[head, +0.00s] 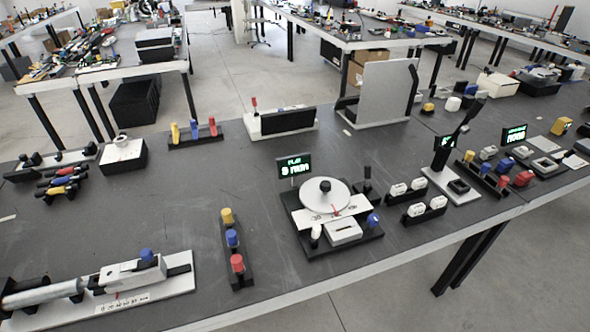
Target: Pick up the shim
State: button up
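My gripper is not in view. No part is plainly labelled as the shim, and I cannot tell which piece it is. A fixture with a white round disc (322,196) and black knob stands mid-table beside a green-lit display (294,167). A black rack (248,281) left of it holds a yellow piece (227,216), a blue piece (232,238) and a red piece (237,263) in a row. Another black rack (207,140) further back holds upright yellow, blue and red pieces. A white clamp-like slide fixture (130,272) with a blue knob lies at the front left.
The dark table (170,215) has bare room left of the disc fixture. Racks with white pieces (417,210), a lever stand (455,187) and small coloured blocks crowd the right. An upright grey panel (386,90) stands at the back. Other cluttered tables stand beyond.

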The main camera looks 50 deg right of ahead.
aim_at(441, 201)
jog(key=z, duration=0.4)
jog(key=l+z, duration=0.1)
jog(key=z, duration=0.65)
jog(key=l+z, duration=0.1)
jog(key=z, duration=0.3)
jog(key=i+j, duration=0.05)
